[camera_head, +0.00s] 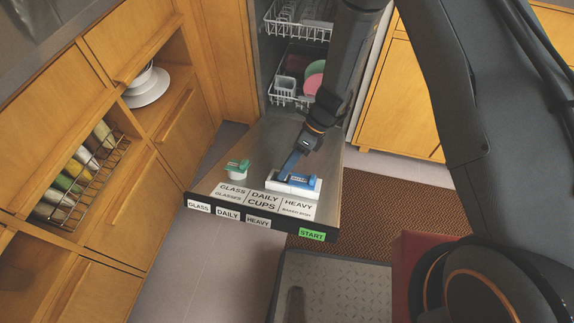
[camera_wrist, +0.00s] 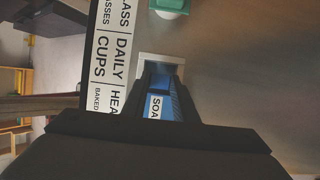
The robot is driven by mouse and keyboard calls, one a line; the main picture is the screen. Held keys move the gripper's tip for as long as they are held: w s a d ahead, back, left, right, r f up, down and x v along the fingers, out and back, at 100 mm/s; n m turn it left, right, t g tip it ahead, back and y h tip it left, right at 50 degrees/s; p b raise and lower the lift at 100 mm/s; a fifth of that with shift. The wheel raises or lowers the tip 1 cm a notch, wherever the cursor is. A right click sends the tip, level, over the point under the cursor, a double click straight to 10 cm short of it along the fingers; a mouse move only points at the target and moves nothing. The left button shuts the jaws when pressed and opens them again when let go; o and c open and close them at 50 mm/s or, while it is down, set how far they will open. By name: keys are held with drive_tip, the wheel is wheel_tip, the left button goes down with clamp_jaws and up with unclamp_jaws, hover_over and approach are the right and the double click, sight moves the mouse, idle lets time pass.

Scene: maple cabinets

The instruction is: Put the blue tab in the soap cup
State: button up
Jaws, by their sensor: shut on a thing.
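The soap cup (camera_head: 275,187) is a low white-rimmed holder near the front edge of the open dishwasher door. Its pale rim also shows in the wrist view (camera_wrist: 146,62). A blue flap with a white label reading "SOA…" (camera_wrist: 155,107) shows beside my fingers; it also shows in the head view (camera_head: 303,181). My gripper (camera_head: 292,162) points down at the cup and is shut on a blue piece, apparently the blue tab (camera_wrist: 160,82). The fingers hide most of the tab and the cup's inside, so I cannot tell how deep the tab sits.
A white holder with a green top (camera_head: 237,166) stands left of the cup on the door (camera_head: 262,146). Printed labels and a green START button (camera_head: 312,235) line the door's front. Racks with dishes (camera_head: 290,85) are behind. Cabinets stand left; a brown mat (camera_head: 385,210) lies right.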

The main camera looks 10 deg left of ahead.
drive_tip(key=o, duration=1.1)
drive_tip(key=v, duration=0.7)
drive_tip(key=shift+w+d+r, duration=0.15)
drive_tip(key=shift+r, duration=0.15)
